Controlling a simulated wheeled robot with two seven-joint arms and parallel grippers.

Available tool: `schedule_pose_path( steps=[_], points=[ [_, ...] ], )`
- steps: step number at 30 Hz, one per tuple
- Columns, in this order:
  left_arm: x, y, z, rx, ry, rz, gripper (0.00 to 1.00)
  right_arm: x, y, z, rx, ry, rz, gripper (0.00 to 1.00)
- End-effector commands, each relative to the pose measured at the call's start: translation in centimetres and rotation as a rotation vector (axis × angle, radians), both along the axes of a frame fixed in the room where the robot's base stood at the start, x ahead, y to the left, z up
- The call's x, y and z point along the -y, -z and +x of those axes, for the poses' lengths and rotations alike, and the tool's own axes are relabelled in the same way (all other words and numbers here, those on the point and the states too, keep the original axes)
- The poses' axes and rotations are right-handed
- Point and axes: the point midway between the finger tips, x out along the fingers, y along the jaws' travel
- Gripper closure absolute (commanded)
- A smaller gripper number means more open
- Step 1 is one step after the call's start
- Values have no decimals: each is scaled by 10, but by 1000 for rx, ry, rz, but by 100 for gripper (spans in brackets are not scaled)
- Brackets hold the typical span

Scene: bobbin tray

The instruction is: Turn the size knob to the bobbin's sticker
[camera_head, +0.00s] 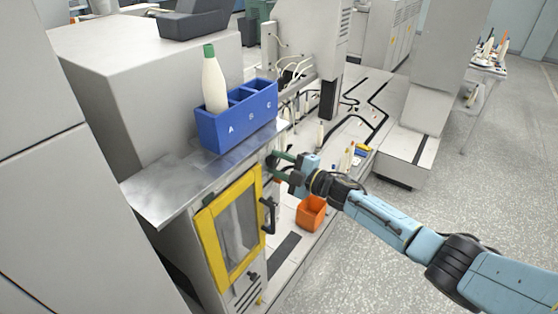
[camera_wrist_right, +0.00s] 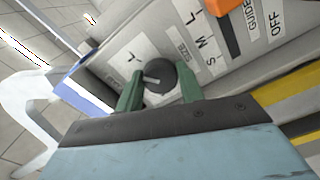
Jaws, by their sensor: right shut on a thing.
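The size knob (camera_wrist_right: 163,71) is round and dark, with a pale pointer line, on a light panel in the right wrist view. A SIZE label (camera_wrist_right: 181,50) and the letters S, M and L (camera_wrist_right: 207,50) are printed beside it. My right gripper (camera_wrist_right: 158,84) has its green fingers on either side of the knob, shut on it. In the head view my right gripper (camera_head: 273,166) is at the cabinet's side, and the knob is hidden there. The white bobbin (camera_head: 214,86) with a green top stands in the blue tray; I cannot make out its sticker. My left gripper is not in view.
The blue tray (camera_head: 222,133), lettered on its front, sits on a metal shelf (camera_head: 160,190). Below is a yellow-framed cabinet door (camera_head: 208,240) with a dark handle. An orange bin (camera_head: 311,213) stands below my right gripper. Open floor lies at the right.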

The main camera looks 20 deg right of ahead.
Motion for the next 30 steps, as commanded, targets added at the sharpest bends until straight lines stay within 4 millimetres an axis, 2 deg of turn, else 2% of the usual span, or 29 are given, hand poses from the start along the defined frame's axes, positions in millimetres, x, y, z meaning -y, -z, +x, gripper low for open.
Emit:
schedule_pose_path(
  steps=[10, 27, 28, 30],
  points=[
    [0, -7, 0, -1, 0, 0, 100, 0, 0, 0, -91, 0, 115, 85],
    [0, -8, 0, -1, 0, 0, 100, 0, 1, 0, -107, -1, 137, 85],
    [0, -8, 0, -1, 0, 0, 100, 0, 1, 0, -107, -1, 137, 58],
    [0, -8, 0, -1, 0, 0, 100, 0, 1, 0, -107, -1, 137, 49]
  ],
)
